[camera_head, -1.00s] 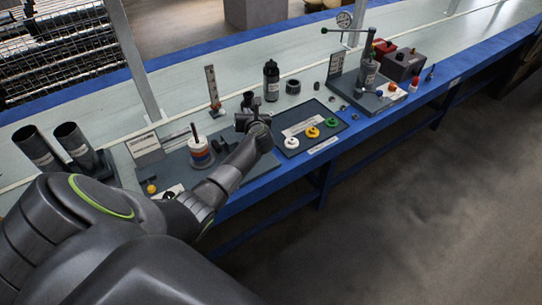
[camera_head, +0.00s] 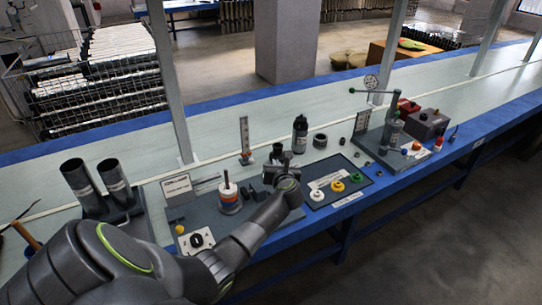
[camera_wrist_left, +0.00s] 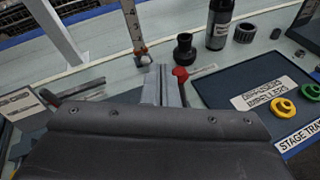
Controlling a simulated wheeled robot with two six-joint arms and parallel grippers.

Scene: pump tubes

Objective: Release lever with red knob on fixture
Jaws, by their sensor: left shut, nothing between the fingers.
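The red knob (camera_wrist_left: 180,73) shows in the left wrist view, just right of my shut left fingers (camera_wrist_left: 162,84). Its lever is mostly hidden behind my gripper body. I cannot tell whether fingers and knob touch. In the head view my left gripper (camera_head: 281,174) is over the right end of the dark grey fixture plate (camera_head: 206,213), and the knob cannot be made out there. My right gripper is not in view.
A dark tray (camera_head: 362,178) with white, yellow and green impellers lies right of my gripper. A black bottle (camera_head: 300,135), a dark ring (camera_head: 320,141) and an upright gauge (camera_head: 245,138) stand behind. Two dark tubes (camera_head: 76,180) stand left. A lever press (camera_head: 392,128) stands farther right.

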